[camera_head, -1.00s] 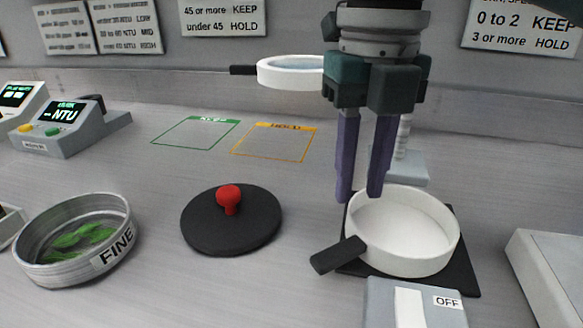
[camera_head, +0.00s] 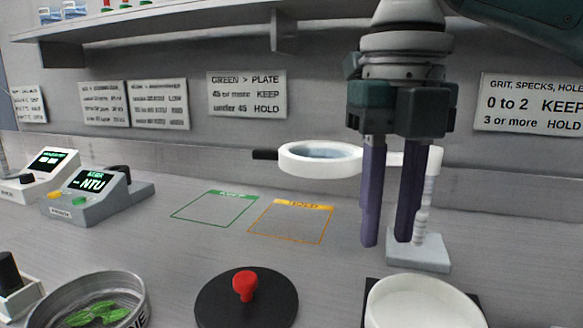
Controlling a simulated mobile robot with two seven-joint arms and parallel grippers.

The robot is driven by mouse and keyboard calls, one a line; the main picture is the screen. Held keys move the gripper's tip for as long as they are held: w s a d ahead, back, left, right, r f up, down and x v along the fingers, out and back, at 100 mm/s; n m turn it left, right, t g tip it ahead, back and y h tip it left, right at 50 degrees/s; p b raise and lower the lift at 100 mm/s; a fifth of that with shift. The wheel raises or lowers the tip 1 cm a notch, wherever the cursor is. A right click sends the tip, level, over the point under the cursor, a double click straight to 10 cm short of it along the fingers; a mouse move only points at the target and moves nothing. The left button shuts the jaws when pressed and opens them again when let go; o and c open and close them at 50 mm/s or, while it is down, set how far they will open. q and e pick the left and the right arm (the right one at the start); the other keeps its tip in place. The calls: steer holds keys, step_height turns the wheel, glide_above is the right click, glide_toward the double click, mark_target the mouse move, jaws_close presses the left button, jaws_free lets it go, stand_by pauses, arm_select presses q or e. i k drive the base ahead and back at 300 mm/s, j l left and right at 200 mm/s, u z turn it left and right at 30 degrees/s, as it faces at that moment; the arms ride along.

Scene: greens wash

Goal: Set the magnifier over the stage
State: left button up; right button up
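The magnifier (camera_head: 305,158) is a white ring with a lens and a short black handle on its left. A white arm joins it to a post on a pale base (camera_head: 420,252) at the right. The ring hangs in the air over the bench, left of the white round dish (camera_head: 420,305), which sits on a black square plate at the bottom edge. My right gripper (camera_head: 385,240) points down in front of the magnifier's arm and post, with a gap between its purple fingers. I see nothing held in them. My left gripper is not in view.
A black disc with a red knob (camera_head: 244,286) is at the bottom middle. A metal dish of green leaves (camera_head: 98,314) is at bottom left. Meters (camera_head: 95,196) stand at the left. Green and orange outlined squares mark clear bench. A shelf (camera_head: 160,18) runs above.

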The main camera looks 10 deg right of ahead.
mark_target(290, 158)
steer(key=i+j, duration=0.35)
steer(key=j, duration=0.3)
steer(key=i+j, duration=0.2)
steer(key=j, duration=0.1)
